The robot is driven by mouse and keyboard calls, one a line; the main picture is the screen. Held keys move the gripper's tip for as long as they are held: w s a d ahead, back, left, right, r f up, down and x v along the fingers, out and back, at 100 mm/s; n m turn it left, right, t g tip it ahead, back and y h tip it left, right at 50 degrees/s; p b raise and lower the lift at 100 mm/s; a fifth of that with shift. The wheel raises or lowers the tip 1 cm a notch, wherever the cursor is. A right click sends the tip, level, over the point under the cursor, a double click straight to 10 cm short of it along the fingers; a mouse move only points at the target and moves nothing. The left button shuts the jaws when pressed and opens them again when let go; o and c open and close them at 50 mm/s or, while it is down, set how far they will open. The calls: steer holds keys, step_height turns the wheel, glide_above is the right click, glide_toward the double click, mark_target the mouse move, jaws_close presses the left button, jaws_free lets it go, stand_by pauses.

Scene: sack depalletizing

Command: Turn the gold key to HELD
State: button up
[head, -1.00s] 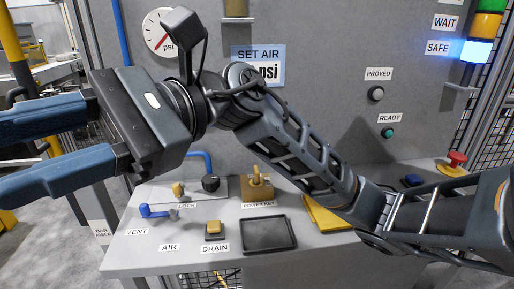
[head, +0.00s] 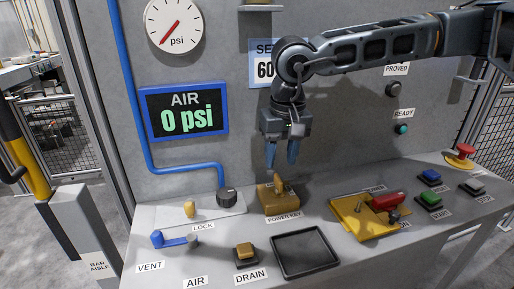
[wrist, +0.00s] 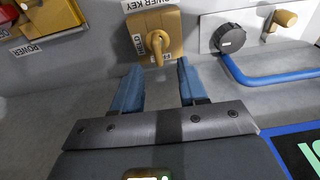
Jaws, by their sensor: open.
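The gold key (head: 279,185) stands on a gold block (head: 283,204) above the POWER KEY label on the console. In the wrist view the key (wrist: 158,45) has a round hub with its bar pointing down the picture. The HELD mark (wrist: 138,45) is to its left, and the bar does not point at it. Another mark below the bar is too small to read. My gripper (head: 281,160) points down just above the key, open and empty. In the wrist view its blue fingers (wrist: 158,70) lie either side of the key's line, short of it.
A black knob (head: 228,197) and the LOCK peg (head: 190,209) stand left of the key. A yellow plate with a red handle (head: 388,200) is at right. An empty black tray (head: 322,268) lies in front. A gauge and an AIR screen (head: 185,115) reading 0 psi are behind.

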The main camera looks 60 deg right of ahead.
mark_target(279, 177)
steer(key=shift+d+f, duration=0.1)
steer(key=shift+d, duration=0.25)
steer(key=shift+w+d+f+p, duration=0.2)
steer(key=shift+f+p, duration=0.15)
steer(key=shift+f, duration=1.55)
steer(key=shift+w+d+f+p, duration=0.15)
steer(key=shift+f+p, duration=0.15)
steer(key=shift+f, duration=1.55)
steer(key=shift+a, duration=0.1)
steer(key=shift+c, duration=0.3)
jaws_close()
